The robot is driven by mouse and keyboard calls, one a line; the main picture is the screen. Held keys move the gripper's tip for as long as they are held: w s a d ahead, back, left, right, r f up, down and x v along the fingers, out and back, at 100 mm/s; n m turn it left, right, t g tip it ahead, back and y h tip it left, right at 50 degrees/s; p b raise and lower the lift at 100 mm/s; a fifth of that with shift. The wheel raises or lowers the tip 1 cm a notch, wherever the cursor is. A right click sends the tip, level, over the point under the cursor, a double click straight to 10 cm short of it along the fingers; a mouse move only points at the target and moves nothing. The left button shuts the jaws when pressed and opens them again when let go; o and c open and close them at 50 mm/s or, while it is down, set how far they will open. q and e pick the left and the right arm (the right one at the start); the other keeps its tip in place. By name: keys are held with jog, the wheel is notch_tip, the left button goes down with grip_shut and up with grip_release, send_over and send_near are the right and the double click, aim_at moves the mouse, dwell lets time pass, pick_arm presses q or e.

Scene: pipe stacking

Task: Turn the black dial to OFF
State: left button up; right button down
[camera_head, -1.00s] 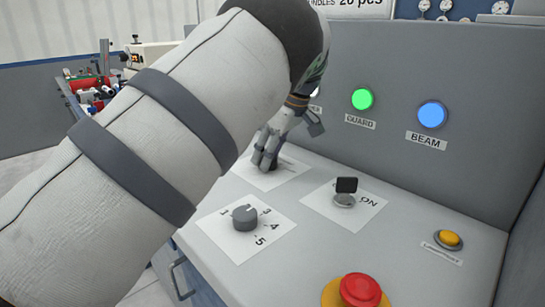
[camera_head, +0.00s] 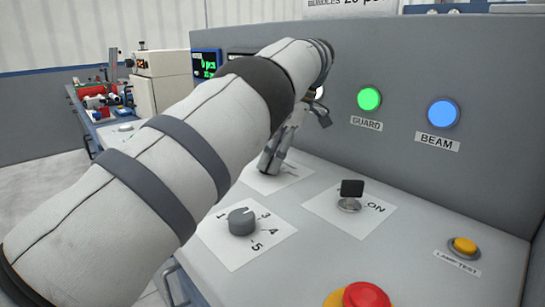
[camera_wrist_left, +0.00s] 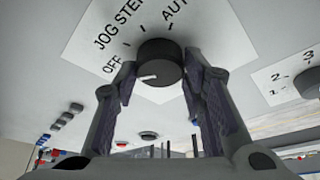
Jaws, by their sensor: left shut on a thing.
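The black dial (camera_wrist_left: 160,62) sits on a white label plate (camera_wrist_left: 222,42) marked OFF, JOG, STEP and AUTO. My left gripper (camera_wrist_left: 160,85) is shut on the dial, one finger on each side of it. The dial's white pointer mark faces the lower left in the left wrist view, toward the OFF side. In the head view my left gripper (camera_head: 270,163) reaches down to the panel at the rear plate, and its fingers hide the dial. My right gripper is not in view.
A grey numbered knob (camera_head: 242,222) stands nearer on the panel. A key switch (camera_head: 350,196), a yellow lamp-test button (camera_head: 464,245) and a red stop button (camera_head: 364,296) are to the right. Green (camera_head: 369,99) and blue (camera_head: 444,114) lights are on the upright wall behind.

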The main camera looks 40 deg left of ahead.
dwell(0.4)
pick_arm(q)
jog(key=o, duration=1.2)
jog(key=shift+c, duration=0.2)
